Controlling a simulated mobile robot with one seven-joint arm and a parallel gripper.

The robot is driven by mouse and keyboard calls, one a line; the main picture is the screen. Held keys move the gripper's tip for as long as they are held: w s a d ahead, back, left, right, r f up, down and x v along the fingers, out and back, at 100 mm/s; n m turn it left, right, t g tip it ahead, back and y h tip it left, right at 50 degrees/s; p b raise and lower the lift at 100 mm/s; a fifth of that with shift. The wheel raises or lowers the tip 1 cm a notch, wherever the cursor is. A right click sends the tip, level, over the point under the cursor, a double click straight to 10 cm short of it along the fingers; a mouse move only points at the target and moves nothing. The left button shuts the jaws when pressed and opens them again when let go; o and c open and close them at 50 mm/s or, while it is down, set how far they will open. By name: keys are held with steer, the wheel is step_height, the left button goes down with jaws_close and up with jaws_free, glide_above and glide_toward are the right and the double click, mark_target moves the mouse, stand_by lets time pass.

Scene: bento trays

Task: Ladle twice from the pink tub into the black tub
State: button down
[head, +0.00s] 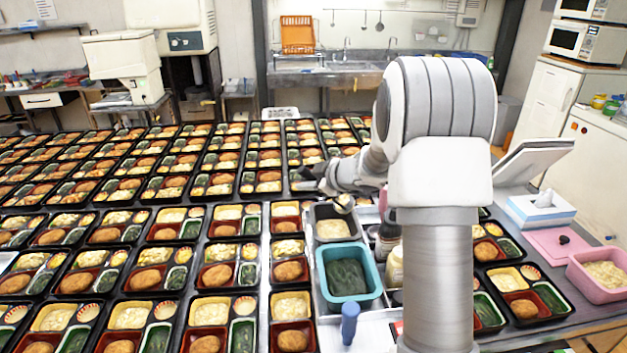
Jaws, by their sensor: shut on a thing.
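The pink tub (592,290) stands at the far right of the head view, holding pale yellow food. The black tub (317,238) stands near the middle, behind a teal tub, and also has pale yellow food in it. My gripper (318,182) is just above and behind the black tub, shut on what looks like the ladle (343,204). The ladle's bowl shows small and pale over the tub's back edge. Its handle is mostly hidden at the jaws, and I cannot tell whether the bowl is full.
The teal tub (375,262) of dark greens stands in front of the black tub, with a blue handle (349,322) nearer. Bottles (396,266) stand beside my arm. Rows of filled bento trays cover the left. A pink board (556,241) and tissue box (540,210) are at right.

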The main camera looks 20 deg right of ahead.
step_height(320, 180, down, 6)
steer(key=a+n+g+h+b, duration=0.1)
steer(key=a+n+h, duration=0.1)
steer(key=h, duration=0.1)
steer(key=shift+w+a+r+h+b, duration=0.15)
steer(key=shift+w+a+h+b, duration=0.15)
steer(key=shift+a+h, duration=0.1)
steer(key=shift+r, duration=0.1)
stand_by(1.2)
step_height(320, 180, up, 6)
steer(key=p, duration=0.6)
steer(key=shift+p, duration=0.3)
